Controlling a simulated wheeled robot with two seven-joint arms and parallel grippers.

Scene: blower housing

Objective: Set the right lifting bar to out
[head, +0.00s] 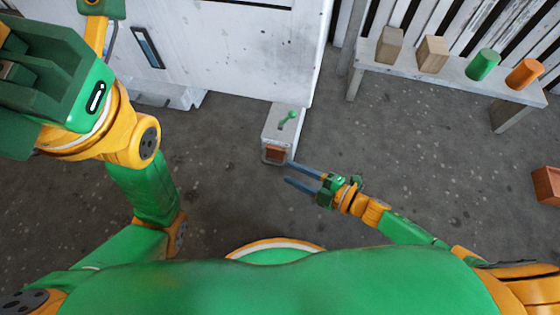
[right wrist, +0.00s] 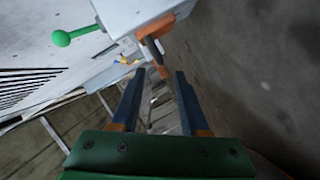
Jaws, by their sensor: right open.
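A grey box (head: 283,125) sticks out from the foot of the white housing. An orange-brown piece on its near end (head: 275,154) looks like the right lifting bar. In the right wrist view, this bar (right wrist: 155,28) shows as an orange piece with a darker part hanging toward the jaws. My right gripper (head: 290,173) is open, just right of and nearer than the bar's end. In the right wrist view, its fingertips (right wrist: 160,76) lie either side of the bar's lower end; I cannot tell whether they touch it.
A green lever (head: 288,119) stands on top of the box, with its round knob in the right wrist view (right wrist: 62,38). The white housing (head: 250,60) rises behind. A bench (head: 450,78) with blocks and cylinders stands back right; an orange crate (head: 547,184) lies far right. Floor between is clear.

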